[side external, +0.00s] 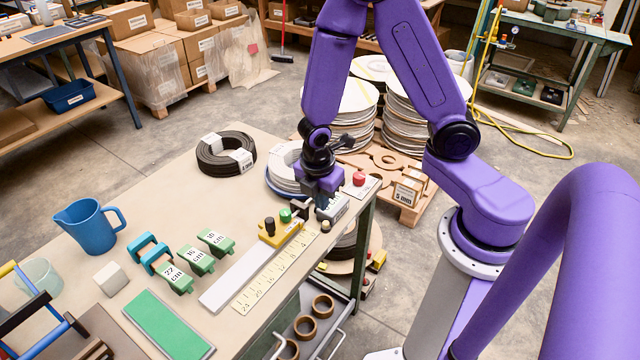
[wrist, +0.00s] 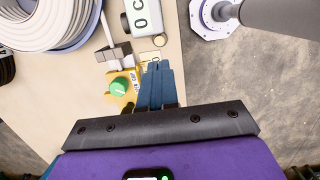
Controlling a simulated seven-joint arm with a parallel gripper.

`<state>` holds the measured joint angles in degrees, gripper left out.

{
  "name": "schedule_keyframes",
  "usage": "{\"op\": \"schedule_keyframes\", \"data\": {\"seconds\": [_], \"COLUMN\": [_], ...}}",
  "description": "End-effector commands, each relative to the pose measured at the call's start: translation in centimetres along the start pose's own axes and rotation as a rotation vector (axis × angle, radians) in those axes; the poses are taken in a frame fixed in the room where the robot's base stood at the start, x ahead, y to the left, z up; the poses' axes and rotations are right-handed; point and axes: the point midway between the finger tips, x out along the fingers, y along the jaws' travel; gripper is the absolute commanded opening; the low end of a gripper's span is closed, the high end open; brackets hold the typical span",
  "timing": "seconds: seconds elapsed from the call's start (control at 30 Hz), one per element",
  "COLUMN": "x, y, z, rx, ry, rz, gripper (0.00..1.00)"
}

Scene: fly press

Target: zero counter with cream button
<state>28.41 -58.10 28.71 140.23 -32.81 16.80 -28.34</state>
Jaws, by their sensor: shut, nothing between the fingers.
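The counter (side external: 335,207) is a small grey box near the table's right edge, partly behind my gripper in the side view. Part of it, with dark characters on a pale face, shows at the top of the wrist view (wrist: 140,18).
A yellow stop block (side external: 282,234) with a green knob (side external: 285,214) and a black knob (side external: 268,222) sits close by on the ruler. A red button (side external: 359,179) is on a pale box behind. White coils (side external: 287,170) stand behind my gripper. The table's right edge is near.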

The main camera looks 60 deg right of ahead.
Motion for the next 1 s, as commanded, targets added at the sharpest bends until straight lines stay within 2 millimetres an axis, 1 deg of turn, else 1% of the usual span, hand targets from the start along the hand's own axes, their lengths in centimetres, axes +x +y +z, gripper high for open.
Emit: {"op": "schedule_keyframes", "data": {"seconds": [0.03, 0.1, 0.3, 0.4, 0.6, 1.0], "x": [-0.8, -1.6, -3.6, -4.3, -4.9, -4.9], "y": [0.2, 0.2, 0.1, 0.1, 0.0, 0.0], "z": [-0.1, -0.1, 0.0, 0.0, 0.0, 0.0], "rx": [0.001, 0.002, 0.001, 0.0, 0.0, -0.001], "ry": [0.002, 0.001, 0.001, 0.0, 0.0, 0.0], "rz": [0.006, 0.006, 0.005, 0.004, 0.0, 0.0], "gripper": [0.0, 0.0, 0.0, 0.0, 0.0, 0.0]}}
